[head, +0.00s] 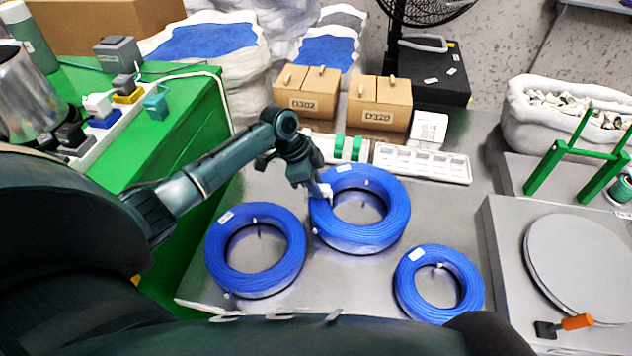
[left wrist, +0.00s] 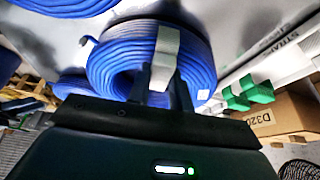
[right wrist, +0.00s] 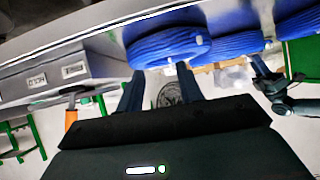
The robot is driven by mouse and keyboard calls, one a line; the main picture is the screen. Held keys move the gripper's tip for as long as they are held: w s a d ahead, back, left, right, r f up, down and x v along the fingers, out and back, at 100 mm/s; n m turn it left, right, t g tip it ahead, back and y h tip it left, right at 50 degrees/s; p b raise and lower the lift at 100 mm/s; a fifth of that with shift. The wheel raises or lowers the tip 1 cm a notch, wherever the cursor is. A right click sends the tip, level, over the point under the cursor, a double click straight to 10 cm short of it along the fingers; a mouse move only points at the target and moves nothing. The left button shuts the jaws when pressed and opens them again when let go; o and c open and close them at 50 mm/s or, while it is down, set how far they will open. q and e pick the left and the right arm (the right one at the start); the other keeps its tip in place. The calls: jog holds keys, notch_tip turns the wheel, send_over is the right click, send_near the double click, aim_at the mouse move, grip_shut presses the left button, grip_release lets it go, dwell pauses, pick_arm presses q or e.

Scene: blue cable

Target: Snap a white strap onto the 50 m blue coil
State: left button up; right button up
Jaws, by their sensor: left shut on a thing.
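Three blue coils lie on the grey metal table: a left one (head: 222,252), a back middle one (head: 392,215) and a smaller right one (head: 408,290). Their labels are too small to read. My left gripper (head: 322,192) is at the left rim of the back middle coil, shut on a white strap (left wrist: 166,50). In the left wrist view the strap lies across that coil's windings (left wrist: 115,62); whether it is snapped closed cannot be told. My right gripper (right wrist: 160,92) is open and empty, near the table's front edge; its fingers are hidden in the head view.
A white tray (head: 440,165) with compartments and two cardboard boxes (head: 380,105) stand behind the coils. A grey turntable disc (head: 580,265) with an orange handle (head: 577,322) is at the right. A green bench (head: 190,140) is at the left.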

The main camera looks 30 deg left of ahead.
pick_arm(q)
jog(key=shift+f, duration=0.25)
dwell(0.7)
jog(key=o, duration=1.1)
jog(key=shift+o, duration=0.2)
